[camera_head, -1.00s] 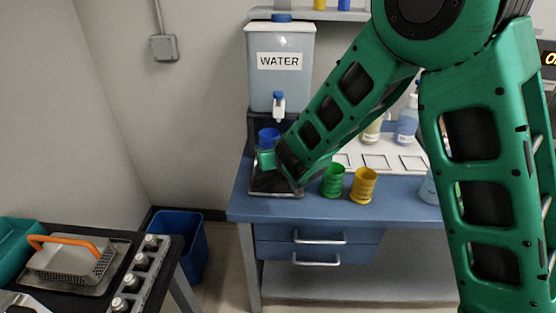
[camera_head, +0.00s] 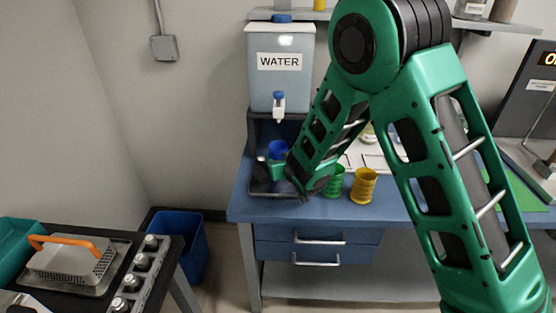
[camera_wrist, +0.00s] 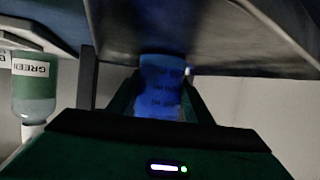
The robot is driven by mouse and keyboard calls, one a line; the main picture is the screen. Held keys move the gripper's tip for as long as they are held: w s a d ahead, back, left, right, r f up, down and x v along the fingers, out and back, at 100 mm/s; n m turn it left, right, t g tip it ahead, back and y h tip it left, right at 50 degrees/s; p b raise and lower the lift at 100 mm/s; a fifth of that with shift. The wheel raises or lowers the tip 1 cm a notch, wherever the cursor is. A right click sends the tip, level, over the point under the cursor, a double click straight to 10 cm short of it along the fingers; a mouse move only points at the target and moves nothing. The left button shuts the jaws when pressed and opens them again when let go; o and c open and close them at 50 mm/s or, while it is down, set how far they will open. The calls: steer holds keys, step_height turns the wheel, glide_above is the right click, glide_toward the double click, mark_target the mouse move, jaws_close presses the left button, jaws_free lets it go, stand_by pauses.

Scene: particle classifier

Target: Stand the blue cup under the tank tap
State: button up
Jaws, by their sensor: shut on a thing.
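The blue cup (camera_head: 278,147) is at the left end of the blue bench, below the tap (camera_head: 279,103) of the water tank (camera_head: 281,72). A clear gap shows between cup rim and tap. My gripper (camera_head: 277,167) is shut on the cup; the wrist view also shows the blue cup (camera_wrist: 161,88) between the fingers. The cup looks roughly upright. Its lower part is hidden by my gripper, so I cannot tell whether it touches the dark tray (camera_head: 258,190) below.
A green cup (camera_head: 334,183) and a yellow cup (camera_head: 363,187) stand on the bench right of my wrist. A shelf (camera_head: 500,26) runs above. A blue bin (camera_head: 177,245) stands on the floor at left.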

steer(key=o, duration=1.1)
steer(key=v, duration=1.2)
